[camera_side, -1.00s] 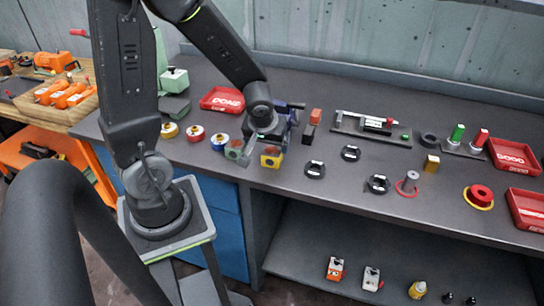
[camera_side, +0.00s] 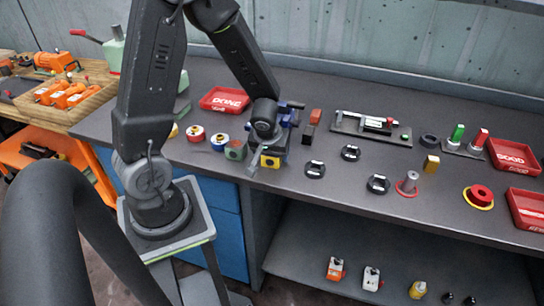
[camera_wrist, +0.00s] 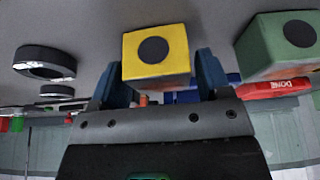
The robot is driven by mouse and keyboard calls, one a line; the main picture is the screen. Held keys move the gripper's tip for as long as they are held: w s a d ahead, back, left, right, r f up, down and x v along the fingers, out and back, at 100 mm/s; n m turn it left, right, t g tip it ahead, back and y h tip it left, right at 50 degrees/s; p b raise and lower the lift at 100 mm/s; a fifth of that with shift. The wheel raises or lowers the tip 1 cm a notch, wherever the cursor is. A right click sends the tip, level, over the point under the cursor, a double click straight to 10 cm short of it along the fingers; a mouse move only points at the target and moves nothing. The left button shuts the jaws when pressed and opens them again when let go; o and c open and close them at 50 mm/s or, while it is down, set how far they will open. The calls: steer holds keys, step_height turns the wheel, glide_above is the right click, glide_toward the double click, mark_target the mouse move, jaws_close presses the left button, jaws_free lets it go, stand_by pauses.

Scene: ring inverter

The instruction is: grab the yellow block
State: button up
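The yellow block (camera_wrist: 155,57) has a black round mark on its face. In the wrist view it sits between the two dark blue fingers of my gripper (camera_wrist: 158,68). The fingers are apart on either side of the block, with narrow gaps showing, so it does not look clamped. In the side view the yellow block (camera_side: 270,161) is on the table near the front edge, partly covered by my gripper (camera_side: 268,143), which is right above and around it. The fingertips are mostly hidden there.
A green block (camera_side: 235,150) stands close to the left of the yellow one. Black rings (camera_side: 315,169) lie to the right. Red and blue round parts stand further left. A red DONE tray (camera_side: 224,99) is behind. The table's front edge is close.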

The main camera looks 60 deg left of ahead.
steer(key=c, duration=1)
steer(key=shift+r, duration=0.15)
